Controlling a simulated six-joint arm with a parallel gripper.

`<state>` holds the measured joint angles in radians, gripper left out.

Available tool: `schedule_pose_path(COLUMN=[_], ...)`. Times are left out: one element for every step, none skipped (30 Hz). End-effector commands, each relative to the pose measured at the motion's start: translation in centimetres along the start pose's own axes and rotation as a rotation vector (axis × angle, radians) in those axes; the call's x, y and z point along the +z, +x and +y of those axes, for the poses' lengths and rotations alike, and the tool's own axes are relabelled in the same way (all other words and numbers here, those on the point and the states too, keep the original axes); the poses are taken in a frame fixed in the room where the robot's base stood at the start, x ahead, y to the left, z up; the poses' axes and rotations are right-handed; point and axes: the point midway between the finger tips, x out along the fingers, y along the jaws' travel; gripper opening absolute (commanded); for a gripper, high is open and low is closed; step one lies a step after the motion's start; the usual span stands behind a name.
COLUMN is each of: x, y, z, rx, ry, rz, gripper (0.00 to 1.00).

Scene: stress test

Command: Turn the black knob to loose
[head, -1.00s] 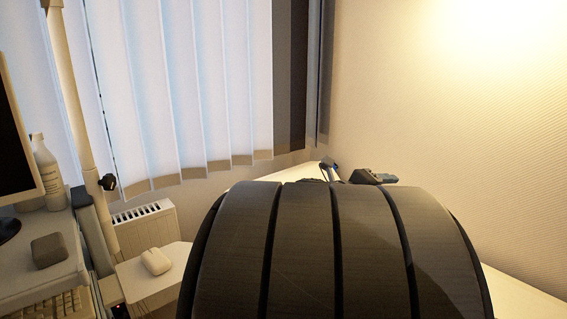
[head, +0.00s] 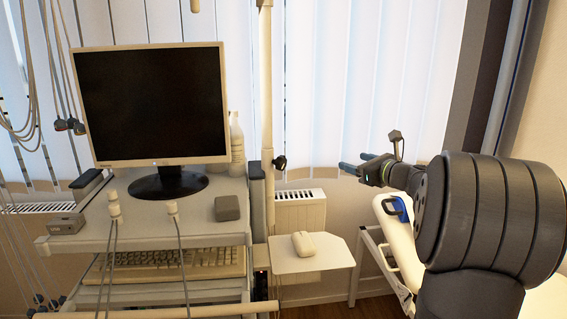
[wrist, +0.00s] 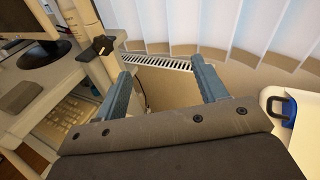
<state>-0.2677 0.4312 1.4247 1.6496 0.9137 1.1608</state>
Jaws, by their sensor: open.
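The black knob (head: 280,162) sits on the right side of the upright cream pole (head: 267,120) in the head view. In the wrist view the knob (wrist: 97,48) shows at the upper left, beyond and to the left of my left finger. My gripper (head: 356,162) is to the right of the knob in the head view, at about the same height, its fingers pointing left. In the wrist view my gripper (wrist: 161,68) has its two blue-grey fingers wide apart, with nothing between them. The gripper and knob are apart.
A cart with a monitor (head: 152,105), keyboard (head: 170,265) and grey box (head: 227,207) stands left of the pole. A small shelf (head: 325,255) with a white mouse (head: 303,243) is below the knob. A radiator (head: 300,212) and blinds are behind. Cables hang at far left.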

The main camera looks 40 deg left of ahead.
Motion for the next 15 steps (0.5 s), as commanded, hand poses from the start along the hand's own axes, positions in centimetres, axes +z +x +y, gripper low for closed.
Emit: schedule_pose_path(x=[0.6, 0.9, 1.4, 1.7, 2.0, 2.4, 2.6, 2.8, 0.5, -0.4, -1.1, -1.7, -1.9, -2.1, -2.1], y=[1.0, 1.4, 1.9, 2.1, 2.2, 2.4, 2.5, 2.5, 2.7, 2.7, 2.8, 2.9, 3.0, 3.1, 3.4], z=[1.6, 2.5, 3.7, 4.5, 5.2, 6.1, 6.7, 7.2, 7.2, 7.3, 7.4, 7.5, 7.6, 7.7, 7.8], rx=[0.085, 0.136, 0.201, 0.246, 0.286, 0.336, 0.368, 0.397, 0.385, 0.382, 0.381, 0.381, 0.380, 0.381, 0.381], ry=[0.026, 0.042, 0.061, 0.075, 0.087, 0.101, 0.111, 0.119, 0.125, 0.124, 0.122, 0.119, 0.117, 0.116, 0.115], rz=[-0.034, -0.055, -0.079, -0.094, -0.108, -0.124, -0.133, -0.141, -0.134, -0.134, -0.135, -0.136, -0.137, -0.137, -0.137], gripper=[0.65, 0.65, 0.65, 0.65, 0.65, 0.65, 0.65, 0.65, 0.65, 0.65, 0.65, 0.65, 0.65, 0.65, 0.65])
